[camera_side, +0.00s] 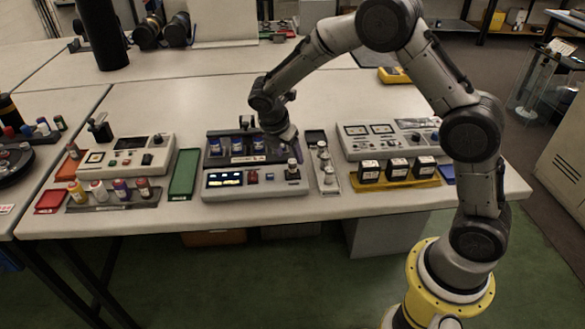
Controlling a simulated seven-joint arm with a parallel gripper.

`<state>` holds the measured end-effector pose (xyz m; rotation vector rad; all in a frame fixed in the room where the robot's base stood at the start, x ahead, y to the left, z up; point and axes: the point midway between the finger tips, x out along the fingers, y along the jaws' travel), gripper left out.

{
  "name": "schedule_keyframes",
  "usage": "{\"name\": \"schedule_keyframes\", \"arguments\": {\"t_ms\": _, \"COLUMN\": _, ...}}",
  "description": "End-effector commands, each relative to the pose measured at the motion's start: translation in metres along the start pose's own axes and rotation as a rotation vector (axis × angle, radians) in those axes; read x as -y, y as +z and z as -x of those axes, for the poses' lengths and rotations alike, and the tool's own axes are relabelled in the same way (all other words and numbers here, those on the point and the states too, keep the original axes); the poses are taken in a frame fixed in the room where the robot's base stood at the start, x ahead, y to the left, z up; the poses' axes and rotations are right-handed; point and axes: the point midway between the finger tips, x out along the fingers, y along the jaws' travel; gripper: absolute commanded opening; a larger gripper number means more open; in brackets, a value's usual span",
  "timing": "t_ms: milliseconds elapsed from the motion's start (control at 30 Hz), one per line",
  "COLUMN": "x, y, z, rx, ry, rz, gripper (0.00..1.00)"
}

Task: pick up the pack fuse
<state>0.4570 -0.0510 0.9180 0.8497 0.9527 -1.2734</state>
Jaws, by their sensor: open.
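I cannot tell for certain which small part is the pack fuse. A dark rack (222,160) at the middle of the table holds several blue-and-white cylinders (258,146). A grey console (240,184) with lit displays stands in front of it, with a small knobbed part (292,166) upright at its right. My gripper (284,152) is small and dark in the side view, low over the right end of the rack, behind the knobbed part. It is open. Its fingertips are hard to make out, and I see nothing held in it.
A narrow tray (329,186) with small round parts lies just right of the console. Black blocks stand on a yellow tray (420,183) further right. A green tray (184,174) and coloured bottles (121,189) are on the left. The table behind is mostly clear.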

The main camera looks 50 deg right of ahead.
Motion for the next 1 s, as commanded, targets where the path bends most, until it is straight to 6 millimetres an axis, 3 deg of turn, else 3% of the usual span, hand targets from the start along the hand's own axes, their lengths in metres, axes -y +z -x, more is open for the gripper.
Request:
{"name": "schedule_keyframes", "arguments": {"t_ms": 433, "x": 0.004, "y": -0.004, "z": -0.049, "rx": 0.0, "ry": -0.002, "rz": 0.0, "gripper": 0.67}}
{"name": "schedule_keyframes", "arguments": {"t_ms": 767, "x": 0.003, "y": -0.004, "z": -0.055, "rx": -0.001, "ry": 0.0, "rz": -0.001, "gripper": 0.67}}
{"name": "schedule_keyframes", "arguments": {"t_ms": 1000, "x": 0.003, "y": -0.004, "z": -0.055, "rx": -0.001, "ry": 0.0, "rz": -0.001, "gripper": 0.24}}
